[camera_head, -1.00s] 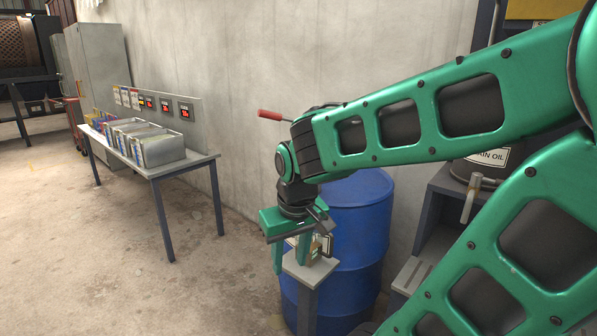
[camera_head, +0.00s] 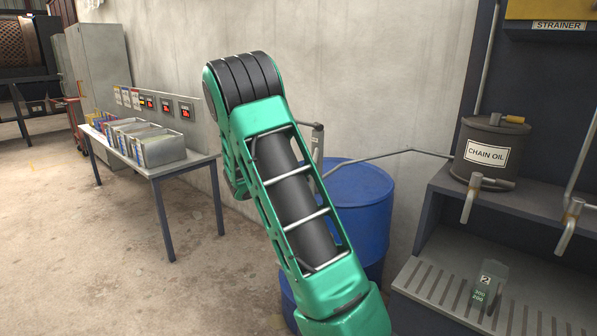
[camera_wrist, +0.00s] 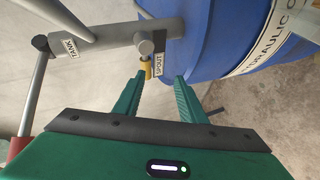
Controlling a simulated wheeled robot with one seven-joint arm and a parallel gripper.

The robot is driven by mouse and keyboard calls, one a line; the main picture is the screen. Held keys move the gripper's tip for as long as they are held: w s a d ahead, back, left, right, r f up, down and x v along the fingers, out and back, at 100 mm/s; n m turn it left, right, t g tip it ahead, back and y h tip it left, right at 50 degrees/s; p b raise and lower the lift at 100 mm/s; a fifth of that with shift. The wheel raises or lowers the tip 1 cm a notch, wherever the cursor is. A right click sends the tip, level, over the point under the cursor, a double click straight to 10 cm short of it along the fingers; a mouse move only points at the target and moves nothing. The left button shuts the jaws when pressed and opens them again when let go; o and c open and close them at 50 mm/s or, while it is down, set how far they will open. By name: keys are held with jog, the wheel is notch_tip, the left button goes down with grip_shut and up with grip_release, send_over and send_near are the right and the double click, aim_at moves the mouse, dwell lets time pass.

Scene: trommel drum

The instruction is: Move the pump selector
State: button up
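The pump selector (camera_wrist: 147,67) shows in the wrist view as a small yellow-tipped lever on a round grey boss of the pump body (camera_wrist: 112,38). Its tip points down in the picture, beside the SPOUT label (camera_wrist: 160,65); a TANK label (camera_wrist: 71,47) is at the far left. My gripper (camera_wrist: 158,78) is open, its two green fingers apart on either side of the lever's tip in the picture. I cannot tell whether either finger touches it. In the head view my arm hides the gripper and the selector.
The blue drum (camera_head: 362,205) stands behind my arm and also fills the upper right of the wrist view. A pipe (camera_head: 390,154) runs right toward the chain oil can (camera_head: 490,150). A table (camera_head: 180,168) with bins is at left.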

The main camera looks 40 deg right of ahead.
jog(key=shift+n+t+h, duration=0.3)
jog(key=shift+n+h, duration=0.6)
jog(key=x, duration=0.4)
jog(key=r+x, duration=0.1)
jog(key=x, duration=0.9)
jog(key=shift+w+d+r, duration=0.1)
jog(key=shift+w+d, duration=0.05)
jog(key=shift+w, duration=0.2)
grip_shut()
jog(key=shift+s+d, duration=0.1)
